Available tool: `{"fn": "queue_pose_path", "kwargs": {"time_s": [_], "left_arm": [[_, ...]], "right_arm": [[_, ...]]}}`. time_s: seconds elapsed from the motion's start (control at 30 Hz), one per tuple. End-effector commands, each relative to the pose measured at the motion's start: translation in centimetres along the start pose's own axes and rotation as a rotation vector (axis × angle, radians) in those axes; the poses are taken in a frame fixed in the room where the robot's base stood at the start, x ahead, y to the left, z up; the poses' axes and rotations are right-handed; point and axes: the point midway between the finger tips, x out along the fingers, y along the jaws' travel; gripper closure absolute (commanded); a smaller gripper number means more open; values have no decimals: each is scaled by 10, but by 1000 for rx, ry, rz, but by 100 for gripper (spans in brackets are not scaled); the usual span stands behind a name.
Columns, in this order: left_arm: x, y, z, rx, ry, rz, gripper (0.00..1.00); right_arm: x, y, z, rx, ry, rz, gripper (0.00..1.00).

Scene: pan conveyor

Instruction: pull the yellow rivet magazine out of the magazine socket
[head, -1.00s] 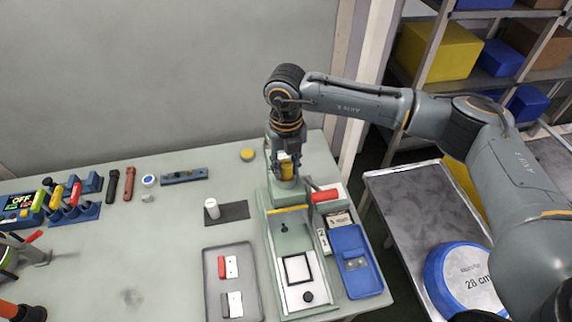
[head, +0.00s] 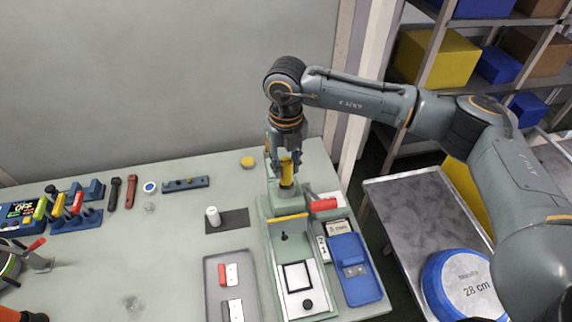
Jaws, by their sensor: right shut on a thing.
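The yellow rivet magazine (head: 286,171) stands upright at the back of the green machine (head: 264,208). My right gripper (head: 285,163) is above the machine, pointing down, and is shut on the magazine. The lower part of the magazine shows below the fingers, over the magazine socket (head: 287,190) on top of the machine. I cannot tell whether its lower end is fully clear of the socket. My left gripper is not in view.
A white cylinder (head: 212,216) on a dark mat and a yellow round piece (head: 247,162) stand to the left.

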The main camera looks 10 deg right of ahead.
Motion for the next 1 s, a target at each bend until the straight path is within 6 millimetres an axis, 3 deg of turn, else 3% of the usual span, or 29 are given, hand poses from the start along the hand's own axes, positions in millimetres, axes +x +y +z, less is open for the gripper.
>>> {"fn": "queue_pose_path", "kwargs": {"time_s": [0.47,1.0], "left_arm": [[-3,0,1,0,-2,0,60],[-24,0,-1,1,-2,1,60]], "right_arm": [[-8,0,0,0,-2,1,97],[-60,0,0,1,-1,0,97]]}}
